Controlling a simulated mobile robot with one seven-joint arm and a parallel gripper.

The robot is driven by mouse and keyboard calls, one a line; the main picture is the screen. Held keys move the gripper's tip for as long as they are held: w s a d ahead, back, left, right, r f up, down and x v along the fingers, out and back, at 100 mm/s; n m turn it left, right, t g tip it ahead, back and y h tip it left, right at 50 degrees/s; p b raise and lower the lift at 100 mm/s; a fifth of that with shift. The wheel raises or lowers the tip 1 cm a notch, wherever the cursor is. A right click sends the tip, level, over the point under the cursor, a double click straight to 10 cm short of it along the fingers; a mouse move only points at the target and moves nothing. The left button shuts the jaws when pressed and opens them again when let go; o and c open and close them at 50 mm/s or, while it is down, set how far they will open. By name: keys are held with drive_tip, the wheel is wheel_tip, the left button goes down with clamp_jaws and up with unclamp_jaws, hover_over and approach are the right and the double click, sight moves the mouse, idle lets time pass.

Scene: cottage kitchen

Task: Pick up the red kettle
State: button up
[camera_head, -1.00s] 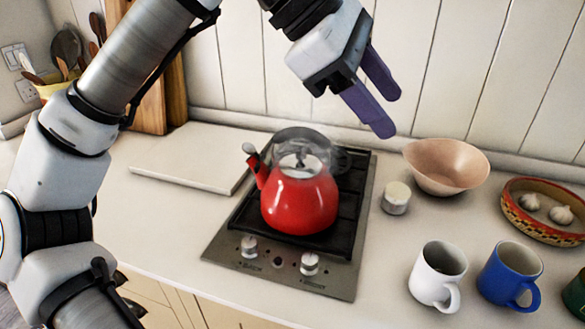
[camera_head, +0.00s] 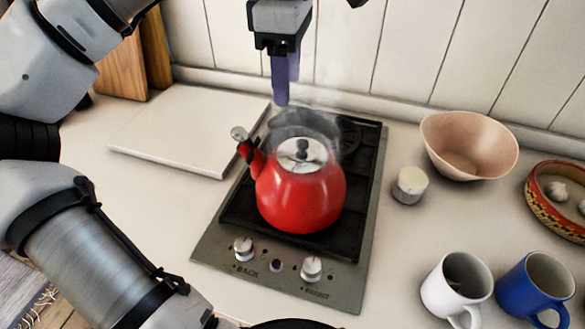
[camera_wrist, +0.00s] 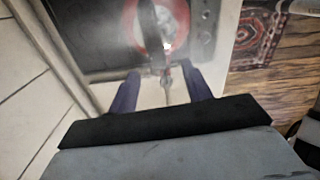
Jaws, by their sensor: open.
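The red kettle (camera_head: 298,200) stands upright on the black hob (camera_head: 355,170), with a silver lid, a black knob and a spout pointing left. Its dark handle (camera_head: 305,123) arches over the lid and is blurred by steam. My gripper (camera_head: 283,95) is above and behind the kettle, pointing down, its purple fingers seen edge-on. In the wrist view, the two fingers (camera_wrist: 166,92) are apart with nothing held between them. The kettle (camera_wrist: 178,28) shows there beyond the fingertips, partly hidden by its dark handle and haze.
A white board (camera_head: 190,130) lies left of the hob. A small white pot (camera_head: 409,185), a pink bowl (camera_head: 468,145), a patterned bowl with garlic (camera_head: 545,205), a white mug (camera_head: 455,285) and a blue mug (camera_head: 533,285) stand to the right. The panelled wall (camera_head: 420,50) is close behind.

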sight(293, 112)
drive_tip(key=shift+w+d+f+p, duration=0.15)
drive_tip(key=shift+f+p, duration=0.35)
drive_tip(key=shift+f, duration=1.45)
drive_tip(key=shift+w+d+f+p, duration=0.15)
drive_tip(key=shift+f+p, duration=0.35)
drive_tip(key=shift+f, duration=1.45)
drive_tip(key=shift+s+d, duration=0.1)
clamp_jaws()
drive_tip(key=shift+r, duration=0.1)
